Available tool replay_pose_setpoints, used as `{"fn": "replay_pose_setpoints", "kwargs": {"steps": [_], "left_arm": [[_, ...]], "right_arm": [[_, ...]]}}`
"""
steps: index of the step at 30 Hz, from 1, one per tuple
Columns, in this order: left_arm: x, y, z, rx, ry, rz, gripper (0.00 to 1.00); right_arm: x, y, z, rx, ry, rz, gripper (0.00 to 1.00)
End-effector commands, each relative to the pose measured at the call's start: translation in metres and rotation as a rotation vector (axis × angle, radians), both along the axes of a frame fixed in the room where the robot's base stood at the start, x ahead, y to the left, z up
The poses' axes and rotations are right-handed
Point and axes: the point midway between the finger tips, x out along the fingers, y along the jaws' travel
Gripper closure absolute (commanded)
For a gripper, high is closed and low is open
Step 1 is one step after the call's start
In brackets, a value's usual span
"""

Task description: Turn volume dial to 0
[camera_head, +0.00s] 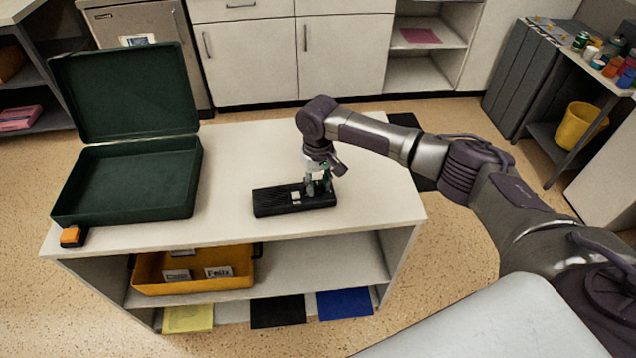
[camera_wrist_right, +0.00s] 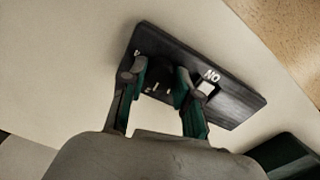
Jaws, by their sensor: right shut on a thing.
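A black box-shaped device (camera_head: 268,202) lies flat on the white table top. My right gripper (camera_head: 318,188) points down at the device's right end in the head view. Its two green-padded fingers (camera_wrist_right: 161,80) are shut on the dark round volume dial (camera_wrist_right: 160,72), one on each side. The dial's pointer and most of its scale are too dark or hidden to read. My left gripper is not in view.
An open dark green case (camera_head: 130,180) stands on the left of the white table (camera_head: 235,222), with an orange object (camera_head: 73,236) at its front corner. A yellow tray (camera_head: 192,287) sits on the shelf below. The table top around the device is clear.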

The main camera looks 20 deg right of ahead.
Motion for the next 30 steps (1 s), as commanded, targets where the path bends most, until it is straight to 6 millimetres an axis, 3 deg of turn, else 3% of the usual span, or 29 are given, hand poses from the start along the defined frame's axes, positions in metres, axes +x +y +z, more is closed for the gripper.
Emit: {"fn": "replay_pose_setpoints", "kwargs": {"steps": [11,30], "left_arm": [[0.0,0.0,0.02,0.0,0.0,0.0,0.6],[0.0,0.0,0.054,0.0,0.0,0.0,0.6]], "right_arm": [[0.0,0.0,0.004,0.001,0.0,0.161,1.0],[0.0,0.001,0.002,0.003,0.0,0.756,1.0]]}}
